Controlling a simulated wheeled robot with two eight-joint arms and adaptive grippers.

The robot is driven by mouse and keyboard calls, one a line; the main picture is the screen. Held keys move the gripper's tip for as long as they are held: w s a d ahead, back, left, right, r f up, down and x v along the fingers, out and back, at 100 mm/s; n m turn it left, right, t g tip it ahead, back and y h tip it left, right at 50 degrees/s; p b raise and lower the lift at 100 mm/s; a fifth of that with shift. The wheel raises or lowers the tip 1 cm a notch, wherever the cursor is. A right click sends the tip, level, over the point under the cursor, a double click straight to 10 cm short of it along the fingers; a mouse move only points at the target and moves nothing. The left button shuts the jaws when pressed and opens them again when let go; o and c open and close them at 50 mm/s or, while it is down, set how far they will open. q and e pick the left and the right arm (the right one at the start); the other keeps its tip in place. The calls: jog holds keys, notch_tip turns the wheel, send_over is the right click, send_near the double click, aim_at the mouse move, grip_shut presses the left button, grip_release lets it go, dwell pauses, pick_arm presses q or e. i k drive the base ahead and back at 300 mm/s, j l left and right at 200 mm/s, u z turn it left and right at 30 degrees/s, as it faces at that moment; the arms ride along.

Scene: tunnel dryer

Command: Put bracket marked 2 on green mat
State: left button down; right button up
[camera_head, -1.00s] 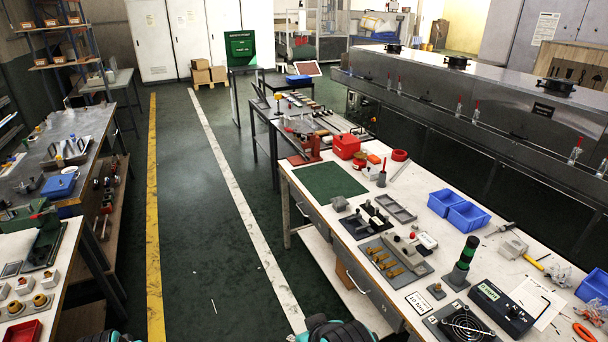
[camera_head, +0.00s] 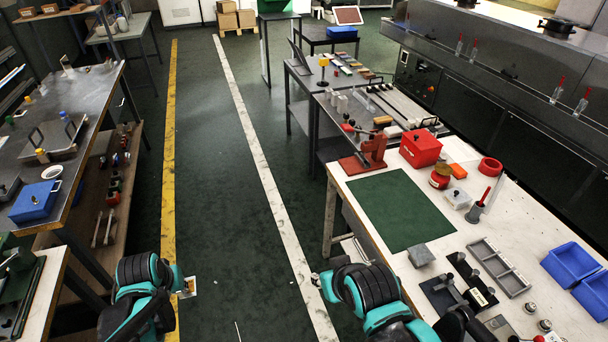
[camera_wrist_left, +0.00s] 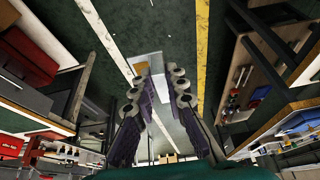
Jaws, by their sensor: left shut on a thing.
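The green mat (camera_head: 400,208) lies flat and bare on the white bench to the right in the head view. My left gripper (camera_head: 188,288) is over the floor aisle, well left of that bench.
A grey block (camera_head: 420,255) sits at the mat's near corner. A red press (camera_head: 368,152) and a red box (camera_head: 420,148) stand behind the mat. A grey tray (camera_head: 500,267) and blue bins (camera_head: 570,264) lie to the right. The aisle floor between the benches is clear.

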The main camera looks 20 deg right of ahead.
aim_at(397, 204)
jog(key=i+z, duration=0.7)
jog(key=i+j+z, duration=0.15)
jog(key=z, duration=0.2)
jog(key=i+z, duration=0.15)
jog(key=z, duration=0.25)
jog(key=i+l+z, duration=0.1)
jog(key=z, duration=0.35)
jog(key=i+z, duration=0.15)
jog(key=z, duration=0.25)
jog(key=i+j+z, duration=0.15)
jog(key=z, duration=0.25)
jog(key=i+j+z, duration=0.1)
jog(key=z, duration=0.35)
